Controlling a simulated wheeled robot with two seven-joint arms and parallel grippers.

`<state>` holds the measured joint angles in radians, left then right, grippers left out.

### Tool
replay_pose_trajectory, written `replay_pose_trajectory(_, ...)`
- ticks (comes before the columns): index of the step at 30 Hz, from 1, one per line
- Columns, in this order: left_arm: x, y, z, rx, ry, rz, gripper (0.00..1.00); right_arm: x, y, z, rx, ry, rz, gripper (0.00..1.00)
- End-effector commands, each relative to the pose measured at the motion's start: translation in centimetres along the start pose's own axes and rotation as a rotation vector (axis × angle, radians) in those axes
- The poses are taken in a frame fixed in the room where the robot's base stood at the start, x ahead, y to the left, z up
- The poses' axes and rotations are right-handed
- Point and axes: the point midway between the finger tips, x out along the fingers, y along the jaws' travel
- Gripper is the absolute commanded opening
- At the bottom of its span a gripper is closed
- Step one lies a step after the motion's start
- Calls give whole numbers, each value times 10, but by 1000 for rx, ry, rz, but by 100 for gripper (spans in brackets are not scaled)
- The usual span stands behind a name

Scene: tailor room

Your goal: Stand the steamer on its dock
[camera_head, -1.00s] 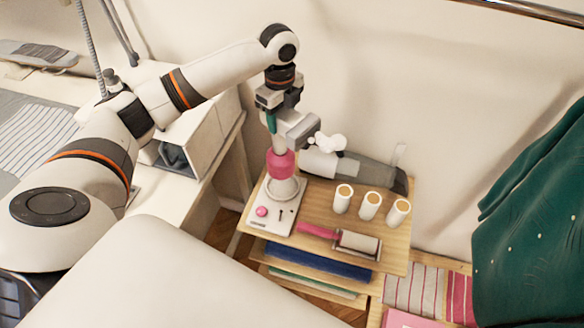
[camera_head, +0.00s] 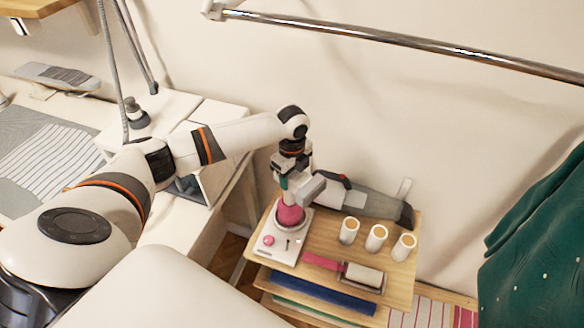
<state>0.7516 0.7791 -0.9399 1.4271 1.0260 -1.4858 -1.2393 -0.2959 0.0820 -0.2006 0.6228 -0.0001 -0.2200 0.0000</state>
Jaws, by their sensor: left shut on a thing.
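The steamer (camera_head: 290,214) has a pink lower body and stands roughly upright at the left end of a small wooden shelf. My left gripper (camera_head: 297,189) is shut on its upper part, and hides much of that part. The white dock (camera_head: 283,250) lies under the steamer, with a pink knob and a small dark mark on its front. The steamer's pink base is down at the dock's round white collar (camera_head: 301,230). I cannot tell whether it is fully seated. My right gripper is out of view.
A grey handheld vacuum (camera_head: 370,203) lies behind the steamer. A white box stands on the table at left. A metal rail (camera_head: 400,45) crosses above.

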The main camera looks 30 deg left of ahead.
Motion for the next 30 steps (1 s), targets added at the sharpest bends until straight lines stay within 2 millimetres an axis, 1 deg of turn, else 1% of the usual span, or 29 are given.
replay_pose_trajectory(1, -2, 2, 0, 0, 0, 6, 0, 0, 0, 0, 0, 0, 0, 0)
replay_pose_trajectory(8, -1, 2, 0, 0, 0, 5, 0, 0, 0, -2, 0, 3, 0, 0)
replay_pose_trajectory(9, 2, 0, 0, 0, 0, 0, 54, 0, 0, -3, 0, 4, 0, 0)
replay_pose_trajectory(11, 1, 0, 0, 0, 0, 0, 64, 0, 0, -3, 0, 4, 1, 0)
replay_pose_trajectory(12, 1, 0, 0, 0, 0, 0, 71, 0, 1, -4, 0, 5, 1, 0)
replay_pose_trajectory(13, 1, 0, 0, 0, 0, 0, 73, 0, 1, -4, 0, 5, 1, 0)
replay_pose_trajectory(20, 1, 0, 0, 0, 1, 1, 73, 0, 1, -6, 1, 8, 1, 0)
replay_pose_trajectory(23, -2, 1, 0, 0, 1, 2, 73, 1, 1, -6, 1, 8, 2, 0)
replay_pose_trajectory(26, -12, 1, -1, 1, 2, 4, 73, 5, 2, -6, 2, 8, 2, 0)
replay_pose_trajectory(29, -30, 2, 0, 1, 1, 7, 73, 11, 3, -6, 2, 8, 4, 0)
replay_pose_trajectory(30, -39, 2, -1, 1, 1, 7, 73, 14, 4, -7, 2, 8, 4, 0)
